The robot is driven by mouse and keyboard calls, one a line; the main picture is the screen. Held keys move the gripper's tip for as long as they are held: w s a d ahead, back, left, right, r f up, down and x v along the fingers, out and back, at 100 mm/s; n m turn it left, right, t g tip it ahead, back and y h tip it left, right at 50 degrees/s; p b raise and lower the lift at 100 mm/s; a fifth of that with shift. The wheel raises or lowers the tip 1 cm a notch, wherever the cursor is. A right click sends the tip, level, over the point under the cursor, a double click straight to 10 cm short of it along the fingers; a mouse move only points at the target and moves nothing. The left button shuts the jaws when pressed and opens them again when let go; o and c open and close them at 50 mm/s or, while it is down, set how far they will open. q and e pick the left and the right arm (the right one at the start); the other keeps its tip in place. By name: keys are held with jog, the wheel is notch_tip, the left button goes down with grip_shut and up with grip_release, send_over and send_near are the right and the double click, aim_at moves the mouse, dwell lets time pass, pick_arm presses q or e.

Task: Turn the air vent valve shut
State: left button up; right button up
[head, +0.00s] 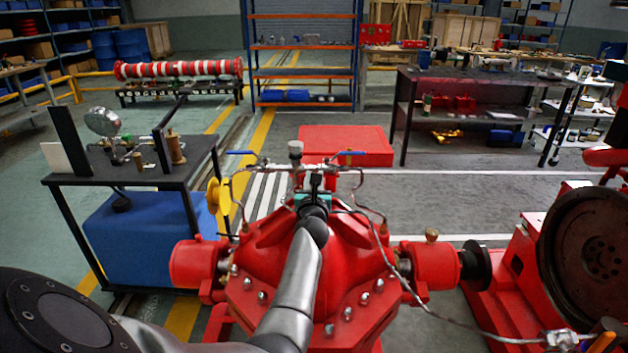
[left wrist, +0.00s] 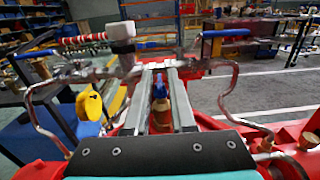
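The air vent valve, with a blue handle (left wrist: 159,90) on a brass body (left wrist: 160,115), shows between my left fingers in the left wrist view. My left gripper (head: 316,180) reaches over the red pump casing (head: 268,232) to the fittings on its top. In the left wrist view its two grey fingers (left wrist: 160,72) are a narrow gap apart, one on each side of the blue handle. I cannot tell whether they touch it. In the head view the gripper and wrist hide the valve. My right gripper is in neither view.
Thin metal pipes and two blue-handled levers, left (head: 240,152) and right (head: 352,153), flank my gripper closely. A white-capped fitting (head: 295,150) stands just behind.

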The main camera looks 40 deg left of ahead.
pick_arm(q)
jog(key=shift+o, duration=0.9)
jog(key=shift+f, duration=0.1)
jog(key=shift+s+d, duration=0.1)
jog(key=shift+s, duration=0.05)
jog(key=shift+s+d, duration=0.2)
jog(key=shift+s, duration=0.05)
jog(key=p+v, duration=0.3)
jog(key=v, duration=0.6)
jog(key=shift+s+d+p, duration=0.15)
jog(key=shift+p, duration=0.2)
jog(key=shift+v, duration=0.85)
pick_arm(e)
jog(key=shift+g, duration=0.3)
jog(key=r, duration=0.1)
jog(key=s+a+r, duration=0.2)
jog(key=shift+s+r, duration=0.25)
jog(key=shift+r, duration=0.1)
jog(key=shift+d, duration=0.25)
